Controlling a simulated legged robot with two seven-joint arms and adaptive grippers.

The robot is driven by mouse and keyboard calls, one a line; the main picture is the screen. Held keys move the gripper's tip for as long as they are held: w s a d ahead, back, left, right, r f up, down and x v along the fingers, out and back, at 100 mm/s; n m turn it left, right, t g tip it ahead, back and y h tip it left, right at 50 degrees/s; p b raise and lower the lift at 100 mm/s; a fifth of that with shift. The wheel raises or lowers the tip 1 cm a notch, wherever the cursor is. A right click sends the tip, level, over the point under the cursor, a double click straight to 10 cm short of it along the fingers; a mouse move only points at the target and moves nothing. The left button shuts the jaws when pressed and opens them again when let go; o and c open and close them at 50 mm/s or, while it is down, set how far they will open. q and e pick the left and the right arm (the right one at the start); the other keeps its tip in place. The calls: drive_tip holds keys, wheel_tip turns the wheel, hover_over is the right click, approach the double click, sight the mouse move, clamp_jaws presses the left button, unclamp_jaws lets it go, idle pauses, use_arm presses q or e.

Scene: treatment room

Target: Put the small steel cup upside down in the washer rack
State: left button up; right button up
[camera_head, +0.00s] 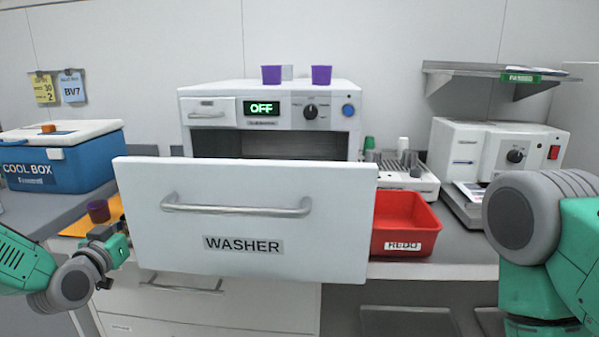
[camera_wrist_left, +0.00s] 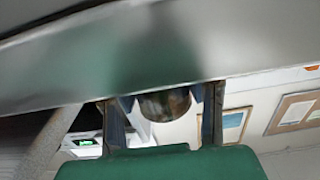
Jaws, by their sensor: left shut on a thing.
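My left gripper (camera_head: 122,228) is at the left edge of the washer's front panel (camera_head: 330,225), partly hidden by it in the head view. In the left wrist view, the gripper (camera_wrist_left: 168,100) is shut on a small shiny round thing, which looks like the small steel cup (camera_wrist_left: 165,105). A broad grey surface covers the upper part of that view, close to the cup. The cup is hidden in the head view, and which way up it is I cannot tell. The washer (camera_head: 220,95) is pulled open; its rack is hidden behind the panel. My right gripper is out of view.
A purple cup (camera_head: 98,210) stands on an orange mat (camera_head: 76,228) beside the left gripper. A blue cool box (camera_head: 88,165) is left; a red REDO bin (camera_head: 400,222) and a pegged tray (camera_head: 425,182) are right.

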use_arm(q)
drive_tip(key=shift+r+p, duration=2.75)
drive_tip(key=shift+r, duration=1)
